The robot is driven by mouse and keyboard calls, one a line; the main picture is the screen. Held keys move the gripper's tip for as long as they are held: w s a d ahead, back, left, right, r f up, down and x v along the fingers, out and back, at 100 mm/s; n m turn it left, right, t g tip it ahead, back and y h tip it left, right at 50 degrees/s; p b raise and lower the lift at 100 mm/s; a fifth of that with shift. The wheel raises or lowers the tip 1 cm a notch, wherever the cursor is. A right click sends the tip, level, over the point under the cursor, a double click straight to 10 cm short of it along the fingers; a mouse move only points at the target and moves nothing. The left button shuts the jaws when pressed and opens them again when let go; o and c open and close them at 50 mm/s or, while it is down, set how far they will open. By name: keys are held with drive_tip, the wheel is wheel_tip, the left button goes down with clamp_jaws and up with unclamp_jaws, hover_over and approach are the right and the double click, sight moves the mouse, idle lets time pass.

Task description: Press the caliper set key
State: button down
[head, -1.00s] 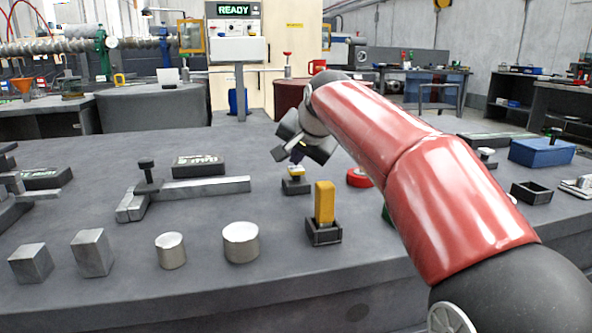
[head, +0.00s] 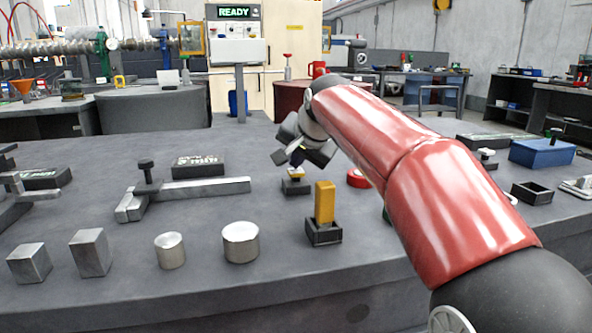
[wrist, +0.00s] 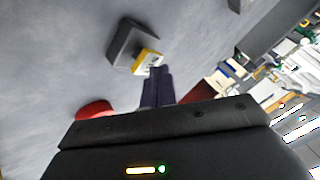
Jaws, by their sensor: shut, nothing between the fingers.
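A small dark block with a yellow cap (head: 295,178), apparently the set key, stands on the grey bench top in the middle of the head view. It also shows in the wrist view (wrist: 147,60). My gripper (head: 297,160) is shut and empty, its fingers pointing down just above the yellow cap. In the wrist view the fingertips (wrist: 158,72) overlap the cap's edge; I cannot tell whether they touch it. A grey caliper-like tool (head: 205,188) with a black knob lies to the left.
A yellow block in a black holder (head: 324,208) stands in front of the key. A red round object (head: 359,178) is close to its right. Metal cylinders (head: 240,242) and blocks stand at the front left. A panel (head: 234,11) at the back reads READY.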

sight(297, 172)
drive_tip(key=shift+f, duration=0.25)
drive_tip(key=shift+r, duration=0.1)
drive_tip(key=shift+r+p, duration=0.95)
wheel_tip(297, 172, up, 5)
drive_tip(key=p, duration=0.5)
idle(0.5)
